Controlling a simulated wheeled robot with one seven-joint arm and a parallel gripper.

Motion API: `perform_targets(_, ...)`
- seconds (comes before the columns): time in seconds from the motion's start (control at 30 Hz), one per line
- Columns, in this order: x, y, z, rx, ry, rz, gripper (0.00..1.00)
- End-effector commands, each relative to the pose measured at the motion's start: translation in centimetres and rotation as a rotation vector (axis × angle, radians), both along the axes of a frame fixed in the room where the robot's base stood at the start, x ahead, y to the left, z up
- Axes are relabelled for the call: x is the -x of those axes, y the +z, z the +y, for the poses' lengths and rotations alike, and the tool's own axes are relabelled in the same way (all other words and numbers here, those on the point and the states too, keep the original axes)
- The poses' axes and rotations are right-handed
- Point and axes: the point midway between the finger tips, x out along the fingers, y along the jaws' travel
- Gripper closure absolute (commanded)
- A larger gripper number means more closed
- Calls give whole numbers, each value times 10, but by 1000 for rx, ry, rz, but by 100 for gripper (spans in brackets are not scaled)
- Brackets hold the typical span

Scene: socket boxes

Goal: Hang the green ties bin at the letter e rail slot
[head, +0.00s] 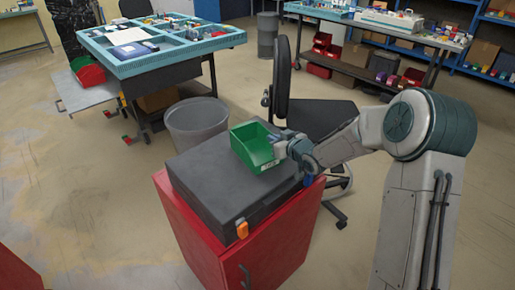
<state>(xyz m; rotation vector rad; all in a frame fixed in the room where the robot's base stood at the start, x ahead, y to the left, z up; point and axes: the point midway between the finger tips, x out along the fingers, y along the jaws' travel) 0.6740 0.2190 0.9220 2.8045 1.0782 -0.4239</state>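A green bin (249,152) with a small pale label on its front sits on or just above a dark grey case (211,190); I cannot tell whether it touches the case. My gripper (280,149) is at the bin's right side, against its wall. The fingers are small and partly hidden by the bin and my wrist, so I cannot tell whether they are closed on it. No rail with lettered slots can be made out in this view.
The case lies on a red cabinet (278,252). A grey waste bin (197,124) stands behind it and a black office chair (283,82) behind my gripper. A blue-topped workbench (168,60) is at the back left, shelves (484,50) at the back right.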

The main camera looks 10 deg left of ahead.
Motion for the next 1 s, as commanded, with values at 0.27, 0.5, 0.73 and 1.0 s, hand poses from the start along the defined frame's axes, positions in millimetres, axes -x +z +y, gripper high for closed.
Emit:
perform_targets(0.27,0,8,0,-1,0,-1,100)
perform_targets(0.5,0,18,0,-1,0,-1,100)
perform_targets(0.73,0,25,0,-1,0,-1,100)
perform_targets(1.0,0,24,0,-1,0,-1,100)
